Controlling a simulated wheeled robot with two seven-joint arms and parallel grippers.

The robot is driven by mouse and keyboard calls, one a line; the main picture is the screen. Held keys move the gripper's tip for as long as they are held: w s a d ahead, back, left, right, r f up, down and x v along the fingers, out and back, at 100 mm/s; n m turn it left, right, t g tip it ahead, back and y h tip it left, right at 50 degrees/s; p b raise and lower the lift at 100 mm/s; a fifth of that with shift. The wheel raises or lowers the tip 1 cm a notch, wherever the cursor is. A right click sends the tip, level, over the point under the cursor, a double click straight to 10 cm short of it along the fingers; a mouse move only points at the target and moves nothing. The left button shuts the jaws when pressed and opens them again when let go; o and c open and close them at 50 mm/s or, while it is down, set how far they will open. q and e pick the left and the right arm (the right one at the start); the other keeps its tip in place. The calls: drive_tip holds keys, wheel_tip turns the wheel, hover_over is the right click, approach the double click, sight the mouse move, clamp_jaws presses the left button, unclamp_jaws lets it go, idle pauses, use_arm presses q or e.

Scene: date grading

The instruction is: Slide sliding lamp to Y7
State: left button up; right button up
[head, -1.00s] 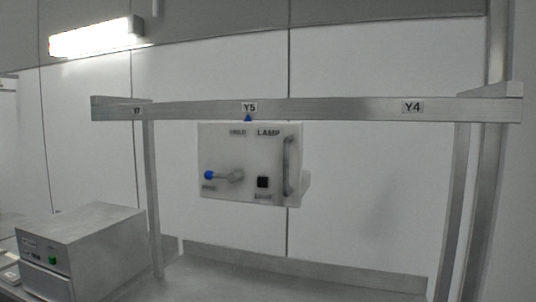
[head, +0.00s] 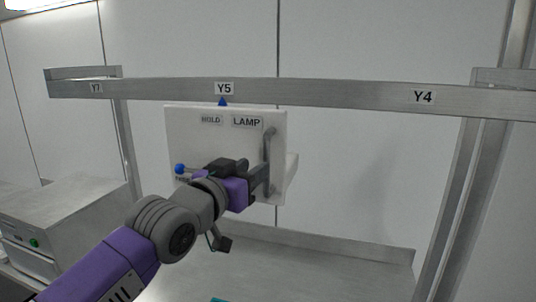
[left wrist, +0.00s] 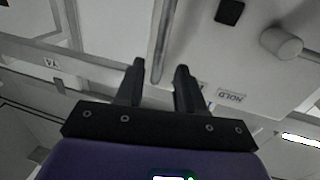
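The sliding lamp (head: 185,130) is a white box hanging from the grey rail (head: 320,94). Its blue pointer (head: 222,101) is under the Y5 label (head: 224,88). The Y7 label (head: 96,88) is farther left on the rail. The lamp's blue-knobbed lever (head: 180,168) points left, away from the HOLD label (head: 211,119); the lettering beside the knob is mostly covered. My left gripper (head: 259,178) is at the lamp's vertical handle (head: 268,143). In the left wrist view my left gripper (left wrist: 160,68) is open, with the handle (left wrist: 160,42) between its fingers. My right gripper is not in view.
The Y4 label (head: 423,97) is on the right part of the rail. Posts (head: 126,150) hold the rail up at both ends. A grey box (head: 70,210) with a green button stands at the lower left. The rail between the lamp and Y7 looks clear.

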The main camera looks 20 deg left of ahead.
use_arm(q)
drive_tip(key=p, duration=0.1)
hover_over(267, 189)
drive_tip(key=shift+w+a+f, duration=0.1)
drive_tip(key=shift+w+a, duration=0.05)
drive_tip(key=shift+w, duration=0.25)
drive_tip(key=shift+c, duration=0.3)
clamp_jaws()
